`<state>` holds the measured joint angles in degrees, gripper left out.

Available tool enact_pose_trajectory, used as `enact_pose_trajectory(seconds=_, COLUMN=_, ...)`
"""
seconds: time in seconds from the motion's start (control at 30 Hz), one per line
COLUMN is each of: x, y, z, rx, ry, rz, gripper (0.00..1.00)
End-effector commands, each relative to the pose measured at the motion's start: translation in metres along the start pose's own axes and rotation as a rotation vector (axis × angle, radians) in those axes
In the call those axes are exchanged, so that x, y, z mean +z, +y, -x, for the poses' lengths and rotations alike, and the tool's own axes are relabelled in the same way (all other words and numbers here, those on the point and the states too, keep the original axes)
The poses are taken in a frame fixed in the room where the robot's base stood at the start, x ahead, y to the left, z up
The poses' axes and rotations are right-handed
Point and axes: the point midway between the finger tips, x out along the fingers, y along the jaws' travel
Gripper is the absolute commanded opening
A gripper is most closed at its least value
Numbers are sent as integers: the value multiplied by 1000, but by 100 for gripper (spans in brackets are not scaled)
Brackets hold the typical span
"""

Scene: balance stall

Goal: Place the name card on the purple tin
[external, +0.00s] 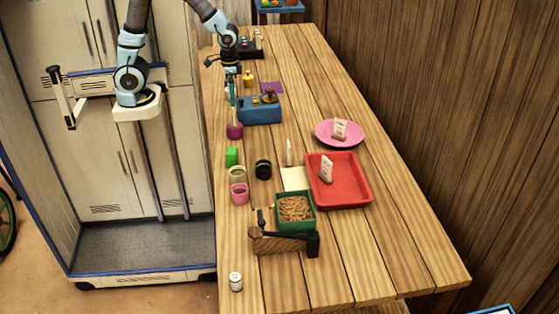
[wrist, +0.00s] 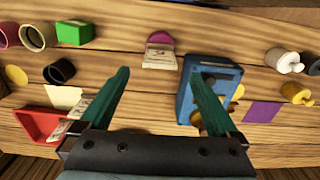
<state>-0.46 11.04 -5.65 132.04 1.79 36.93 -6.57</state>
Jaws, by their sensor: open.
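The purple tin (external: 235,132) stands near the left edge of the table, just in front of the blue box. In the wrist view a pale name card (wrist: 160,58) with dark writing is at the purple tin (wrist: 160,37) and covers part of it. It seems to rest on the tin, but I cannot tell how firmly. My gripper (external: 232,98) is above the tin's area. In the wrist view its two green fingers (wrist: 163,78) are spread wide on either side of the card, with no contact visible.
The blue box (external: 260,110) stands close beside the tin. A green block (external: 232,156), cups and a black tin (external: 263,169) are nearer the camera. Other cards stand on the red tray (external: 355,194) and pink plate (external: 353,141). The table's right side is mostly clear.

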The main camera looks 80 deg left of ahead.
Motion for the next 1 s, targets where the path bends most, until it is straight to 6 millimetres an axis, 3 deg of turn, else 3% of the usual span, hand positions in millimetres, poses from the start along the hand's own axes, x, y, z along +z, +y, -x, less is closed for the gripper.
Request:
enact_pose_trajectory(seconds=0.17, x=4, y=1, z=13, rx=0, ry=8, rz=-7, gripper=96)
enact_pose_trajectory(seconds=0.4, x=53, y=4, z=-1, rx=9, ry=112, rz=-86, gripper=96)
enact_pose_trajectory(seconds=0.47, x=59, y=4, z=-4, rx=10, ry=129, rz=-96, gripper=96)
enact_pose_trajectory(seconds=1.0, x=60, y=4, z=-5, rx=10, ry=138, rz=-100, gripper=96)
